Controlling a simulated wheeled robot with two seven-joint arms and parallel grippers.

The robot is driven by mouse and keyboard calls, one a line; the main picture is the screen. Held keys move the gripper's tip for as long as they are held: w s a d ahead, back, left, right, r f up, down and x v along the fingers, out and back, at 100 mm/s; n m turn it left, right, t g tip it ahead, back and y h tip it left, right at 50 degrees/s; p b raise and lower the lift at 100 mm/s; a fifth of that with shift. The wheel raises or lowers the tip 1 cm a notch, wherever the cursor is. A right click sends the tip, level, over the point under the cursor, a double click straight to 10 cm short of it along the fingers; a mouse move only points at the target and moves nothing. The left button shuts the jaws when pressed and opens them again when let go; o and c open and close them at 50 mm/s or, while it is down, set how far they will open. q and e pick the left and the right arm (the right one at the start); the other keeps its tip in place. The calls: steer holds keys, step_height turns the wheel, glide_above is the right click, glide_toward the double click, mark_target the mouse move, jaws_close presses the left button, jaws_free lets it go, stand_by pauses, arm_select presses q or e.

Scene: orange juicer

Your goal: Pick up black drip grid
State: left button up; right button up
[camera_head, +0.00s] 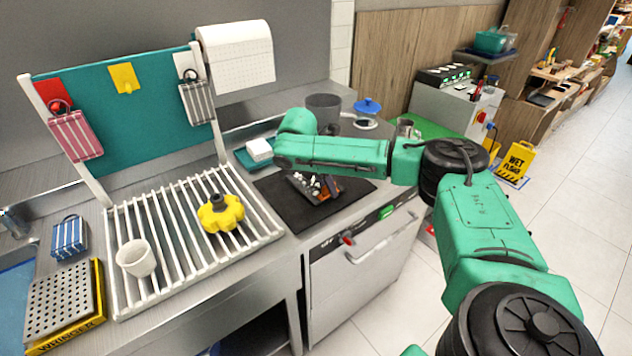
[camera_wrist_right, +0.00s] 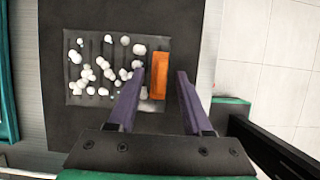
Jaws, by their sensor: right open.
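The black drip grid (camera_wrist_right: 89,46) shows in the wrist view as a dark slotted plate lying on a black mat (camera_wrist_right: 60,130). Several small white lumps are scattered over it. An orange block (camera_wrist_right: 160,75) sits at its right end; I cannot tell if it is part of the grid. My right gripper (camera_wrist_right: 159,72) is open, with its two purple fingers on either side of the orange block in the picture; contact cannot be told. In the head view the grid (camera_head: 305,186) lies on the mat below my right forearm, which hides part of it. My left gripper is not in view.
A slatted white rack (camera_head: 172,262) to the left holds a yellow knob-shaped piece (camera_head: 220,213) and a white cup (camera_head: 137,258). A grey pot (camera_head: 324,108) and blue lid (camera_head: 367,106) stand behind. A white block (camera_head: 259,150) lies left of my forearm.

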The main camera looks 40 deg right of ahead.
steer(key=shift+d+f, duration=0.2)
steer(key=shift+f, duration=0.15)
jaws_close()
steer(key=shift+r, duration=0.1)
